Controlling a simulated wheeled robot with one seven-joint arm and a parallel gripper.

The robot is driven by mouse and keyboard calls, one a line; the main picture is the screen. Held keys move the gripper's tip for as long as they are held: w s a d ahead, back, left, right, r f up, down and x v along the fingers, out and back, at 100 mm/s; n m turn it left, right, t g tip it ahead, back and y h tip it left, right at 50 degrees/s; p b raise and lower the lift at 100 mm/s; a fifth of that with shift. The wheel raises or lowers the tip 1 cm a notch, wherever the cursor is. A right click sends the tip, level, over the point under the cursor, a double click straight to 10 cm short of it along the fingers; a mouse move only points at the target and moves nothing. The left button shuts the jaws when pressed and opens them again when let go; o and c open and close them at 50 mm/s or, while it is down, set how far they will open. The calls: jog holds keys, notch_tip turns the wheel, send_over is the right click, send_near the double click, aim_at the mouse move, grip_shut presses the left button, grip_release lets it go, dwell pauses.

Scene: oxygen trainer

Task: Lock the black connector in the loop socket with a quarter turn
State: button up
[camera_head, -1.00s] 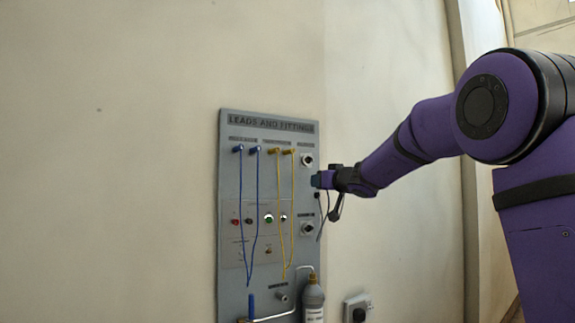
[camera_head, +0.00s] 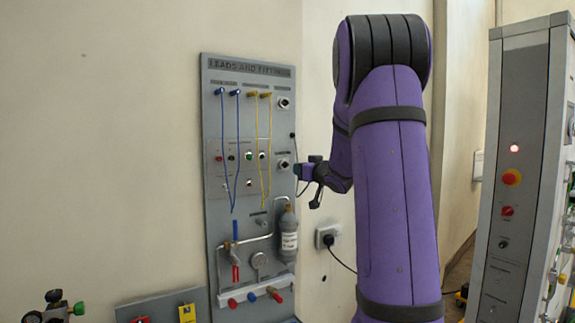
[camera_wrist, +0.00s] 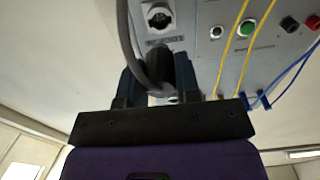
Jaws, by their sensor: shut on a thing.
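The board's right column has an upper round socket (camera_head: 283,103) and a lower round socket (camera_head: 283,163). I cannot read which label says loop. My gripper (camera_head: 299,171) is at the board's right edge, level with the lower socket. In the wrist view, my gripper (camera_wrist: 160,82) is shut on the black connector (camera_wrist: 159,62), a dark cylinder with a cable (camera_wrist: 125,35). One pale socket (camera_wrist: 158,17) shows open beyond the connector, which appears apart from it. The connector's front end is hard to make out, and the head view does not show it clearly.
Blue leads (camera_head: 238,140) and yellow leads (camera_head: 270,140) hang on the board (camera_head: 213,190) left of the sockets. A grey bottle (camera_head: 289,235) and pipes are below. A wall outlet (camera_head: 328,237) is at lower right. A grey cabinet (camera_head: 520,130) stands far right.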

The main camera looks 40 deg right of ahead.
jog(key=shift+a, duration=0.1)
jog(key=shift+w, duration=0.15)
jog(key=shift+x, duration=2.85)
jog(key=shift+x, duration=1.2)
jog(key=shift+m, duration=1.8)
jog(key=m, duration=0.3)
